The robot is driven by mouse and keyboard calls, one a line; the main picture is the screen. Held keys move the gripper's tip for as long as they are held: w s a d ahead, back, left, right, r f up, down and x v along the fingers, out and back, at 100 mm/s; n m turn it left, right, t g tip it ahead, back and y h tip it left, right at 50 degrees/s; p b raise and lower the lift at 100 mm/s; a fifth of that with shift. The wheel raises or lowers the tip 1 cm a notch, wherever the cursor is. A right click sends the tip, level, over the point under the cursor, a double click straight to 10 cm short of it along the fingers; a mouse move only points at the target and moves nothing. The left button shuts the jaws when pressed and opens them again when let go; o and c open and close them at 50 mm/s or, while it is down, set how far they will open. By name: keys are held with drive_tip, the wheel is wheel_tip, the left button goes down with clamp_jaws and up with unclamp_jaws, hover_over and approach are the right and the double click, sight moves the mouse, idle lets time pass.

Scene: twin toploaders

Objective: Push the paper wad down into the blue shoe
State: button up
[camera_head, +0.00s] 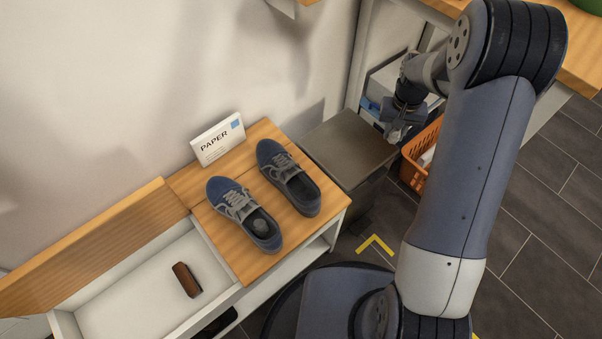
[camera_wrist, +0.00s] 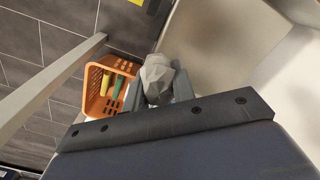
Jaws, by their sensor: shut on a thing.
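My gripper (camera_head: 394,132) is away to the right of the shoes, beyond the dark box. In the wrist view my gripper (camera_wrist: 156,92) is shut on a pale grey, faceted paper wad (camera_wrist: 158,70).
A white PAPER sign (camera_head: 218,140) stands behind the shoes. An open bench compartment (camera_head: 130,298) holds a brown object (camera_head: 187,280). A dark grey box (camera_head: 348,145) stands between bench and gripper. An orange basket (camera_head: 416,160) is close by my gripper, with green and yellow items (camera_wrist: 117,87) inside.

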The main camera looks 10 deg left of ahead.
drive_tip(key=f+b, duration=0.1)
drive_tip(key=f, duration=0.1)
drive_tip(key=f+b, duration=0.2)
drive_tip(key=a+f+b, duration=0.1)
drive_tip(key=f+b, duration=0.1)
drive_tip(key=shift+w+f, duration=0.2)
drive_tip(key=shift+w, duration=0.15)
drive_tip(key=s+a+r+n, duration=0.1)
drive_tip(key=s+a+n, duration=0.1)
drive_tip(key=a, duration=0.3)
drive_tip(key=n+p, duration=0.7)
drive_tip(key=p, duration=0.3)
approach(286, 170)
drive_tip(key=s+d, duration=0.3)
drive_tip(key=d, duration=0.1)
drive_tip(key=f+b, duration=0.4)
drive_tip(key=f, duration=0.1)
drive_tip(key=shift+d+f, duration=0.2)
drive_tip(key=shift+f, duration=0.1)
drive_tip(key=shift+f, duration=0.3)
drive_tip(key=o, duration=1)
